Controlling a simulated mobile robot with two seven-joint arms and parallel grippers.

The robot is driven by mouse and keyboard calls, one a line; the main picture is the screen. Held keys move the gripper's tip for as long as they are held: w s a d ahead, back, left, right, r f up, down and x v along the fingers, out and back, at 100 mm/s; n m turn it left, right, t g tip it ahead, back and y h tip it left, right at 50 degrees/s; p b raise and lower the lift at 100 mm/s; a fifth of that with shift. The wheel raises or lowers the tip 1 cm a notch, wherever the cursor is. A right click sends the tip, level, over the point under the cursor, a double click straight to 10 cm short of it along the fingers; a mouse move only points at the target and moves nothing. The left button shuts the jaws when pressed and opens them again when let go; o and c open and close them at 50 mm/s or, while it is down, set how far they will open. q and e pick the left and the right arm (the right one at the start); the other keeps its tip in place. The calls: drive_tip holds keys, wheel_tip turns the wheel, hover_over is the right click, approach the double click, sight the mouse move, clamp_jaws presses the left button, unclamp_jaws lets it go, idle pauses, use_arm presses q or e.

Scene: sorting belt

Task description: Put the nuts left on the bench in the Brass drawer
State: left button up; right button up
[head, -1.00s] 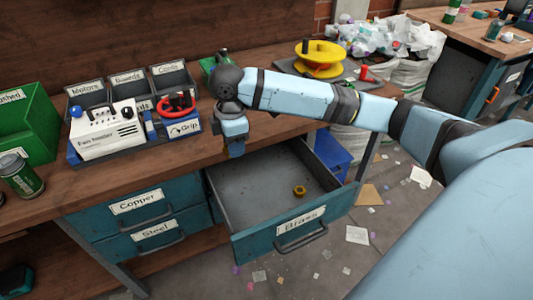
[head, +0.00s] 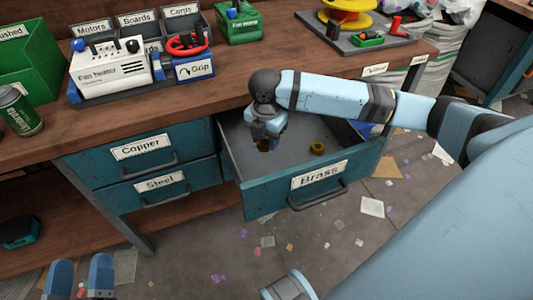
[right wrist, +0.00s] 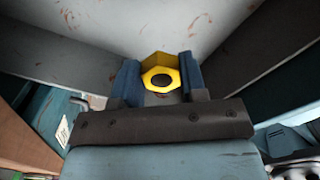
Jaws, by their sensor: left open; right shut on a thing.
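The Brass drawer (head: 257,192) is pulled open under the bench. My right gripper (head: 264,137) is over the left part of the drawer, pointing down, shut on a second brass nut (head: 263,146). In the right wrist view this yellow nut (right wrist: 160,68) sits between the two blue fingers, with the grey drawer floor beyond it. My left gripper (head: 80,277) is open and empty at the bottom left, low in front of the bench. I see no nut on the visible bench top.
The closed Copper (head: 115,158) and Steel (head: 190,182) drawers are left of the open one. A fan heater box (head: 108,75), a Grip box (head: 193,68), bins and a green can (head: 17,112) stand on the bench (head: 230,92). Scraps litter the floor.

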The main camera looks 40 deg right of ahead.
sight(266, 166)
wheel_tip(266, 166, down, 2)
drive_tip(key=shift+f, duration=0.1)
wheel_tip(266, 166, down, 5)
drive_tip(key=shift+f+b, duration=0.15)
drive_tip(key=shift+b, duration=1.05)
use_arm(q)
drive_tip(key=f, duration=0.2)
drive_tip(key=f+g, duration=0.1)
drive_tip(key=shift+w+d+f, duration=0.1)
drive_tip(key=shift+d, duration=0.15)
use_arm(e)
drive_tip(key=shift+f+p, duration=0.55)
use_arm(q)
drive_tip(key=shift+r, duration=0.55)
use_arm(e)
drive_tip(key=o, duration=1)
drive_tip(key=shift+c, duration=0.2)
use_arm(q)
drive_tip(key=shift+f, duration=0.15)
